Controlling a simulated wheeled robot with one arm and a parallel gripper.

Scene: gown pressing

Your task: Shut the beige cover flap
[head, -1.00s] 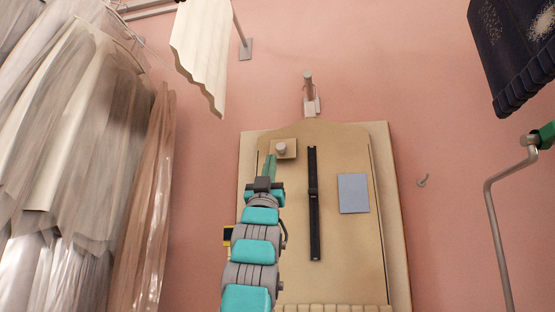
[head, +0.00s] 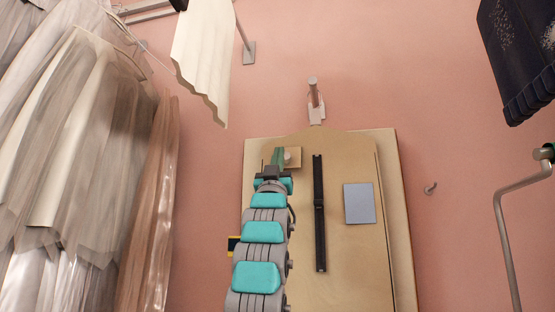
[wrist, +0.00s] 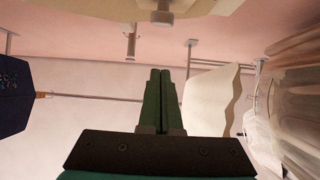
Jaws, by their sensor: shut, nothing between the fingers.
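The beige cover flap (head: 350,255) is the tall panel with an arched top on the wall in the head view. Its round knob (head: 288,155) sits on a small square plate at the upper left and also shows in the wrist view (wrist: 162,17). My gripper (head: 278,151) overlaps the knob's left side in the head view. In the wrist view my gripper (wrist: 160,70) has its green fingers shut together and empty, with a visible gap to the knob. Contact with the flap cannot be told. The flap's lower left is hidden behind my arm.
The flap bears a black vertical bar (head: 319,215) and a blue-grey rectangle (head: 359,203). Pale gowns (head: 75,150) hang at left, a cream wavy-edged sheet (head: 205,55) at upper left. A bent metal rod (head: 503,230) stands at right.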

